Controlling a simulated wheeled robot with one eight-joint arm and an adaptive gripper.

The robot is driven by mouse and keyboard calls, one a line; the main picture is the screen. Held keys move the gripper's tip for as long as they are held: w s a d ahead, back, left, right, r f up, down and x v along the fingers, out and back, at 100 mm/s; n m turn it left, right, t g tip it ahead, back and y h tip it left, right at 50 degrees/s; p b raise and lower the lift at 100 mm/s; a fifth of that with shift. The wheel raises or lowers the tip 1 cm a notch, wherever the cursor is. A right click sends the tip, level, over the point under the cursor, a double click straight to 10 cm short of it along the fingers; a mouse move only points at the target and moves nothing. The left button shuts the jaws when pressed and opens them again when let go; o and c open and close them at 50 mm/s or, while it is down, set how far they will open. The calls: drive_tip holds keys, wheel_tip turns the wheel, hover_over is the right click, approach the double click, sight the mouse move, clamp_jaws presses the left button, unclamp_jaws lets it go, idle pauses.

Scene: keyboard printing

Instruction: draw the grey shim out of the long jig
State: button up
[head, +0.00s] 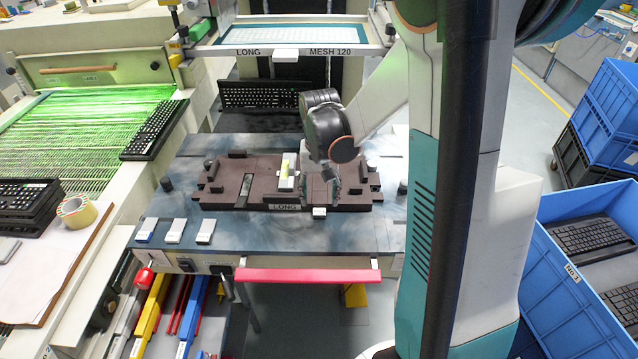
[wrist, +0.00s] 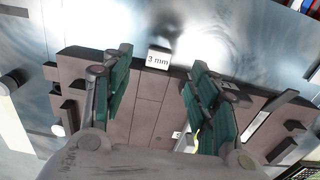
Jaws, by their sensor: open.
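The long jig (head: 225,197), a brown plate marked LONG, lies on the blue-grey table. A small white-topped tab (head: 319,212) sits at its front edge, right of the label; in the wrist view this tab (wrist: 158,58) reads "3 mm". It appears to be the grey shim's end; the rest of the shim cannot be made out. My gripper (head: 331,187) is over the right part of the jig, pointing down. In the wrist view my gripper (wrist: 153,82) is open and empty, its teal fingers wide apart, with the tab between and beyond the tips.
A white block with a yellow strip (head: 286,172) stands on the jig left of my gripper. Several dark blocks stand around the jig. Three white-topped pieces (head: 175,231) lie at the table's front left. The screen frame (head: 290,51) is behind; a red bar (head: 308,275) runs along the front.

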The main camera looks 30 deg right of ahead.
sight(319, 215)
wheel_tip(319, 215, down, 7)
drive_tip(key=shift+r+b, duration=0.1)
drive_tip(key=shift+b, duration=0.95)
clamp_jaws()
drive_tip(key=shift+s+a, duration=0.1)
drive_tip(key=shift+s+a, duration=0.6)
drive_tip(key=shift+s, duration=0.25)
drive_tip(key=shift+s+a, duration=0.55)
drive_tip(key=shift+s, duration=0.35)
drive_tip(key=shift+s+a, duration=0.6)
drive_tip(key=shift+s, duration=0.25)
drive_tip(key=shift+r, duration=0.1)
drive_tip(key=shift+s+a+r+p, duration=0.45)
drive_tip(key=shift+s+a+r, duration=0.1)
drive_tip(key=shift+s+r, duration=0.25)
drive_tip(key=shift+s+a+r+p, duration=0.45)
drive_tip(key=shift+s+a+r, duration=0.15)
drive_tip(key=shift+s, duration=0.25)
